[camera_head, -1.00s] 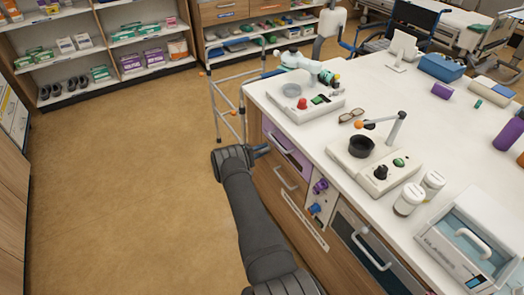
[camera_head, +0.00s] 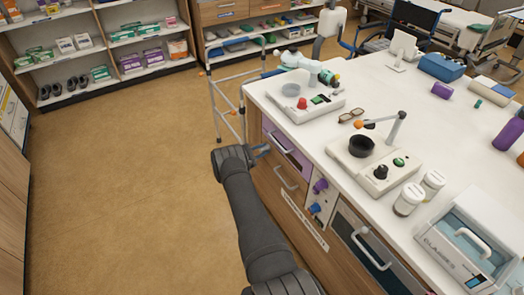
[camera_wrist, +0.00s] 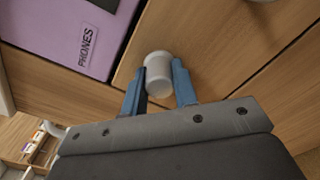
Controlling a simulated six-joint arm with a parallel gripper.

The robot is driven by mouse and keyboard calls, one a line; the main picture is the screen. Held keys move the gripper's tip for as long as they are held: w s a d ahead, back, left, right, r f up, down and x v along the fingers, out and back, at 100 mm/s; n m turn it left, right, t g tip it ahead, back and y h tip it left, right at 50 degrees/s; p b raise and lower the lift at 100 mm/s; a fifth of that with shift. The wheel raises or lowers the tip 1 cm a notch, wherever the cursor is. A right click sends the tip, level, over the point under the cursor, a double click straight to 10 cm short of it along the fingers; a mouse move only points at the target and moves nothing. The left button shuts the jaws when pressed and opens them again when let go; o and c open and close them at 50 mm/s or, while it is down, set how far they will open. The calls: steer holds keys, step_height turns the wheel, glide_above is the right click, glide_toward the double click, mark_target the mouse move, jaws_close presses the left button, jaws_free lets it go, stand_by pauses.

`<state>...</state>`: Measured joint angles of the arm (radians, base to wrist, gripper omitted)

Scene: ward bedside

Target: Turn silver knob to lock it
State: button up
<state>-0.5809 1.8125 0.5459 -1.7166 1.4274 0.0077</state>
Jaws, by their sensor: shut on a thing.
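The silver knob (camera_wrist: 158,70) is a pale, round, short cylinder on a wood panel, seen in the wrist view beside the purple PHONES drawer front (camera_wrist: 76,32). My gripper (camera_wrist: 158,84) has its two blue fingers shut on the knob, one on each side. No mark on the knob shows how far it is turned. In the head view my gripper (camera_head: 262,152) is at the cabinet's left face, near the purple drawer front (camera_head: 288,152). The knob cannot be made out there.
A purple knob (camera_head: 320,186) and a blue knob (camera_head: 314,208) stick out of the cabinet front, right of my arm. Drawer handles (camera_head: 286,178) also protrude. The white countertop (camera_head: 300,140) above holds devices and bottles. The floor (camera_head: 120,190) to the left is clear.

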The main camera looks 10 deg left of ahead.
stand_by(0.4)
steer(key=o, duration=1)
steer(key=v, duration=1.7)
steer(key=shift+s+a+r, duration=0.1)
steer(key=shift+s+a, duration=0.05)
steer(key=shift+s, duration=0.05)
steer(key=x, duration=1.7)
steer(key=shift+w, duration=0.2)
